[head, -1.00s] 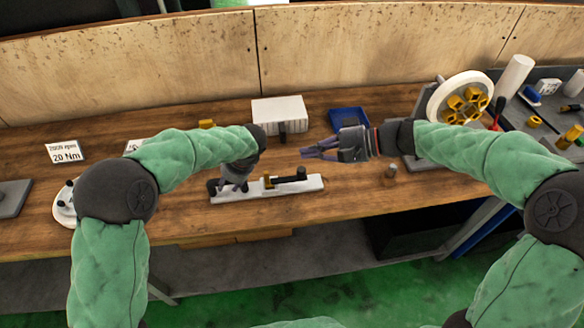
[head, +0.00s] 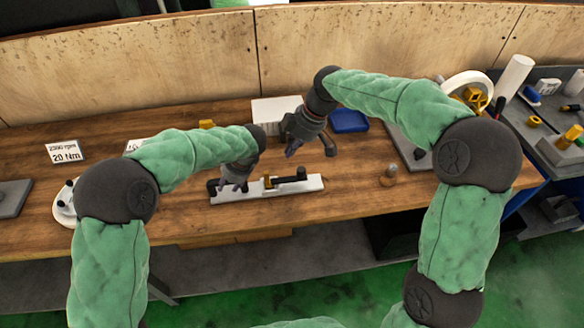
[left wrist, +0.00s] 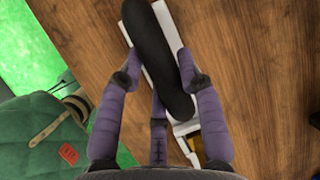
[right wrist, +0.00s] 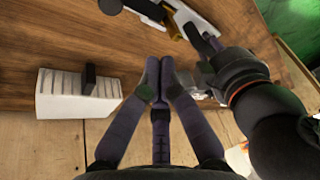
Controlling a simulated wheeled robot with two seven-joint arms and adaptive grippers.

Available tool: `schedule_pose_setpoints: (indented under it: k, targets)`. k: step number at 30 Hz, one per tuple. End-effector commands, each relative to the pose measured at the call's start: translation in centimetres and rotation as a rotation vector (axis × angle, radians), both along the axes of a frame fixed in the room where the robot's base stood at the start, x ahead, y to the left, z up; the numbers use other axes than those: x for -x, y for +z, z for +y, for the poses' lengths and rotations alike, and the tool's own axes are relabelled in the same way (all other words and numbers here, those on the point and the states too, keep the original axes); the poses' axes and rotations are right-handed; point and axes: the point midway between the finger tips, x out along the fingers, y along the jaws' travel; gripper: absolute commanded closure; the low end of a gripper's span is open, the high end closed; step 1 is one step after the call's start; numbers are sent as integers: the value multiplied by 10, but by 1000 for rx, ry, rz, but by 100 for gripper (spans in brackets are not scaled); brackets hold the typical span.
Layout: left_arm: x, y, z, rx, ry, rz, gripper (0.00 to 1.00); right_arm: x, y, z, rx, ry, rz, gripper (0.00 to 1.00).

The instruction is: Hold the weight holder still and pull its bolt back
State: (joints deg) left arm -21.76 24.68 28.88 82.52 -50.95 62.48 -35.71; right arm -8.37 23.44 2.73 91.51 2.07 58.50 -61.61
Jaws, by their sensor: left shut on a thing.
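The weight holder is a long white bar (head: 245,195) lying on the wooden bench, with a black handle at its left end and a brass part (head: 268,182) mid-bar. Its black bolt (head: 290,179) extends right from the brass part, with a raised knob. My left gripper (head: 234,184) is shut on the black handle (left wrist: 160,60), its fingers either side of it in the left wrist view. My right gripper (head: 292,150) hangs above the bench behind the bolt, apart from it. Its fingers are together and empty in the right wrist view (right wrist: 158,85).
A white ribbed box (head: 275,108) and a blue tray (head: 348,122) stand behind my right gripper. A small peg (head: 388,177) stands right of the holder. A grey plate with a white wheel (head: 463,84) is at right.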

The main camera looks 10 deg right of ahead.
Motion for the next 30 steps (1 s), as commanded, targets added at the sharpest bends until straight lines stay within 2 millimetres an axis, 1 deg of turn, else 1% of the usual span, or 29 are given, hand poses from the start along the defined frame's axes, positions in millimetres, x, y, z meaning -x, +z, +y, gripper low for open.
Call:
schedule_pose_setpoints:
  k: [3,6,16,19,23,30]
  targets:
    - [1,-2,0,-1,-3,3,100,-9,-1,3,52,73,-47,100]
    - [1,-2,0,-1,-3,3,100,-12,-2,4,71,98,-63,100]
    - [0,-2,0,-1,-3,2,100,-12,-2,3,75,101,-65,100]
    - [0,-2,0,-1,-3,2,100,-13,-6,5,74,100,-63,100]
    - [0,-2,0,0,-2,2,100,-13,-20,9,74,101,-60,100]
    - [0,-2,0,0,-2,2,100,-17,-60,23,74,102,-60,100]
